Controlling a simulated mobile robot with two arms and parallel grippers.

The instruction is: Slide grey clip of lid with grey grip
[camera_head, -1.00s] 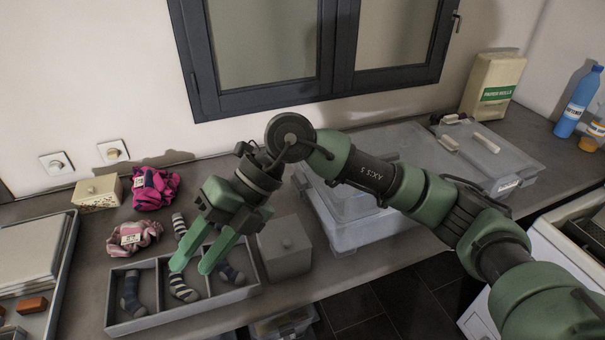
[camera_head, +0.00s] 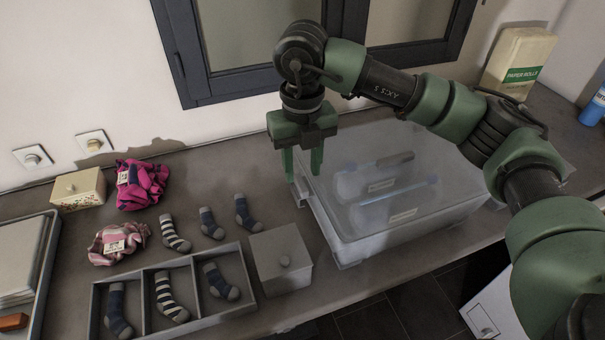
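A clear bin with a translucent lid (camera_head: 430,150) stands on the counter right of centre. A grey-brown bar-like grip (camera_head: 394,159) shows on or through the lid. My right gripper (camera_head: 302,174) points down at the bin's left end, its two green fingers apart with nothing seen between them. A pale clip-like part (camera_head: 301,192) shows at that end, just below the fingertips. I cannot tell whether the fingers touch it. The far side of the bin is partly hidden by my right arm. My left gripper is not in view.
A divided grey tray (camera_head: 245,262) with socks stands at the front left, beside a grey lidded box (camera_head: 279,262). Loose socks (camera_head: 211,223) and pink cloths (camera_head: 141,184) lie behind it. A paper rolls box (camera_head: 518,62) stands at the back right.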

